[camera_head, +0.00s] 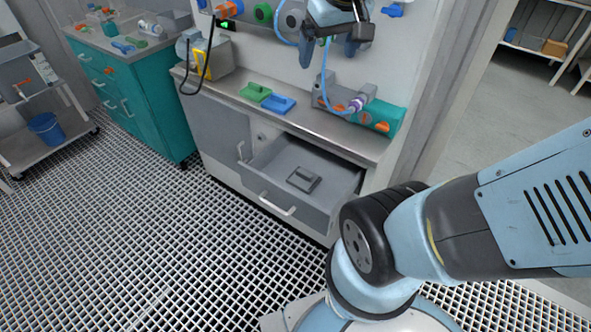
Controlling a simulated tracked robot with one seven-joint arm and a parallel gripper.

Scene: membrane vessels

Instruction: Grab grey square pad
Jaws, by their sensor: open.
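The grey square pad (303,180) lies flat inside the open drawer (330,173) of the bench, with a small raised grip on its top. The drawer is pulled out towards me and the pad is in plain view. My gripper (330,53) is at the top of the picture, in front of the back panel and above the counter. It points down, is open and appears empty. It is well above the pad and apart from it.
A green pad (256,92) and a blue pad (278,104) lie on the counter (238,86). A grey and teal device (378,117) with a blue hose stands at right. A teal cabinet (126,92) stands left. My arm covers the lower right. The grated floor is open.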

